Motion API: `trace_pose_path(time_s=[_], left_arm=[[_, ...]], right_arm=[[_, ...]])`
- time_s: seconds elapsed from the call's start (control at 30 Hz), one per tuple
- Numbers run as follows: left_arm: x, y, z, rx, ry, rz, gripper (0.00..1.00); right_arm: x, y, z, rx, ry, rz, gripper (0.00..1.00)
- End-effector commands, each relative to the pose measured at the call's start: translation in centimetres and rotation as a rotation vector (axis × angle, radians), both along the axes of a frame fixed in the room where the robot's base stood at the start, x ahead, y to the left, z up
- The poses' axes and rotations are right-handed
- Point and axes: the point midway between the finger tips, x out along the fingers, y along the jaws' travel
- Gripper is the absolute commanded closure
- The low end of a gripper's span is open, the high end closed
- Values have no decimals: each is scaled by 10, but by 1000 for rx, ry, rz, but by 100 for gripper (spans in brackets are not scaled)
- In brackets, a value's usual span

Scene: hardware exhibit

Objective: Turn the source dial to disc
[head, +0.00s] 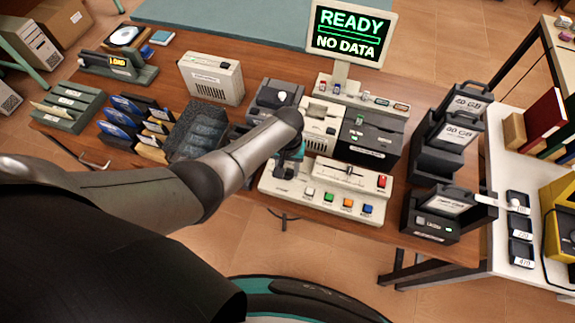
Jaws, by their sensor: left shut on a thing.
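The cream control panel (330,196) stands at the front of the wooden table, with a row of coloured buttons, a slider and a red switch. My left gripper (289,165) reaches down to the panel's left part and is shut on what appears to be the source dial there. The wrist and fingers hide the dial, so its pointer and labels cannot be read. The monitor (350,36) behind reads "READY" and "NO DATA" in green and white. My right gripper is not in view.
Drive units (355,137) stand directly behind the panel. A white side table (510,245) is at the right.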

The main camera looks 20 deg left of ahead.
Motion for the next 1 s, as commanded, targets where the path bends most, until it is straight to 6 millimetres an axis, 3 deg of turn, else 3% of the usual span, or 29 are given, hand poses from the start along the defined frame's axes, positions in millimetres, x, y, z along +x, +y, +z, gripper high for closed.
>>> trace_pose_path(time_s=[0.53, 0.57, 0.8, 1.0], left_arm=[[0, 0, 0, -1, -1, 32, 100], [0, 0, 0, -1, -1, 31, 53], [0, 0, 0, 0, -1, 30, 26], [0, 0, 0, 0, -1, 29, 25]], right_arm=[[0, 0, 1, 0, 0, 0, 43], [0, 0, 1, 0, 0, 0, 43], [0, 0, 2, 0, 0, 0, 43], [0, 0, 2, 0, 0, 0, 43]])
